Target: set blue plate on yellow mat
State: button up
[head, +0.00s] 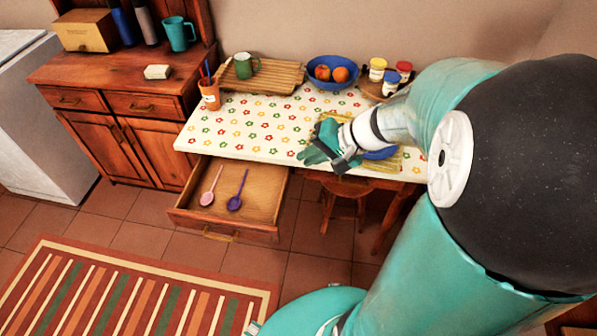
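The blue plate (381,154) shows only in part, low on the flowered table behind my wrist. The yellow mat (391,164) shows at its right and front edges, and a strip of it shows above my gripper. The visible part of the plate appears to lie over the mat, but my arm hides most of both, and I cannot tell whether they touch. My gripper (330,158) is over the table's front part, just left of the visible part of the plate. Its fingers are small and overlapped, so I cannot tell their opening or whether they touch the plate.
A pencil cup (210,95) is at left. An open drawer (232,196) with two spoons juts out; a stool (346,203) is below.

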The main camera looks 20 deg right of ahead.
jog(key=s+a+r+n+h, duration=0.6)
jog(key=s+a+r+n, duration=0.1)
jog(key=s+r, duration=0.2)
jog(key=shift+s+a+r+g+h, duration=0.3)
jog(key=shift+s+a+r+h, duration=0.1)
jog(key=shift+s, duration=0.45)
